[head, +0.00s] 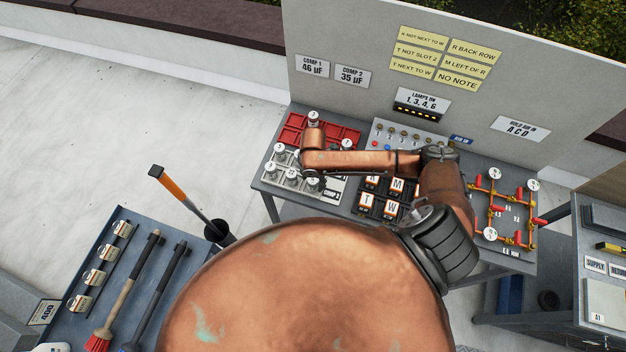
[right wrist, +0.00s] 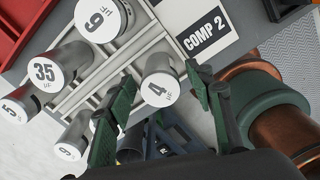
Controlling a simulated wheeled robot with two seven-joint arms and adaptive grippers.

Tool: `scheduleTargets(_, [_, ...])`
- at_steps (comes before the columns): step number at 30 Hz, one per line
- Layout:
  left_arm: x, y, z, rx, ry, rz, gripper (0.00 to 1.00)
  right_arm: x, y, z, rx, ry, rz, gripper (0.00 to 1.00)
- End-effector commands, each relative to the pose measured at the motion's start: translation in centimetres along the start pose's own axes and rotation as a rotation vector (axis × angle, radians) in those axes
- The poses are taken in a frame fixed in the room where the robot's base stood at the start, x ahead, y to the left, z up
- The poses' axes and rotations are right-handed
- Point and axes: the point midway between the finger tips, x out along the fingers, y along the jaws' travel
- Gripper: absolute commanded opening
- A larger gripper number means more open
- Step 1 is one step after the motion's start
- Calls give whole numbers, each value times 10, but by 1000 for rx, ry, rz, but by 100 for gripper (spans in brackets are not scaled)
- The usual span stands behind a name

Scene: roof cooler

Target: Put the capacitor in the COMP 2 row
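In the right wrist view, my right gripper (right wrist: 160,105) is open, its green fingers spread on either side of a capacitor marked 4 (right wrist: 158,88). Whether they touch it, I cannot tell. A capacitor marked 35 (right wrist: 45,72) stands left of the fingers, near one marked 9 (right wrist: 97,18) and one marked 5 (right wrist: 14,109). The COMP 2 label (right wrist: 205,40) is on the grey rack (right wrist: 150,38), beside the capacitor marked 4. In the head view, several capacitors (head: 292,172) stand on the rack, partly behind my right arm. My left gripper is not in view.
A red tray (head: 348,136) lies behind the rack. The board's COMP 2 sign (head: 352,75) reads 35 µF; COMP 1 (head: 312,67) reads 46 µF. A tool table (head: 140,255) is at left.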

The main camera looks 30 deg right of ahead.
Motion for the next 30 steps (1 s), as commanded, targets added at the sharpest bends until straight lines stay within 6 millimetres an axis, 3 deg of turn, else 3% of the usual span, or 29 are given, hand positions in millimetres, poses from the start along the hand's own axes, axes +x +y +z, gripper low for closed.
scheduleTargets(7, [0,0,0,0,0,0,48,-2,0,0,0,0,1,48])
scheduleTargets(11, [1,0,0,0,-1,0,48,-13,1,1,0,0,4,48])
scheduleTargets(24, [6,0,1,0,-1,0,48,-98,1,1,-1,-2,3,48])
scheduleTargets(30, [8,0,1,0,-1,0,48,-119,0,0,1,0,0,48])
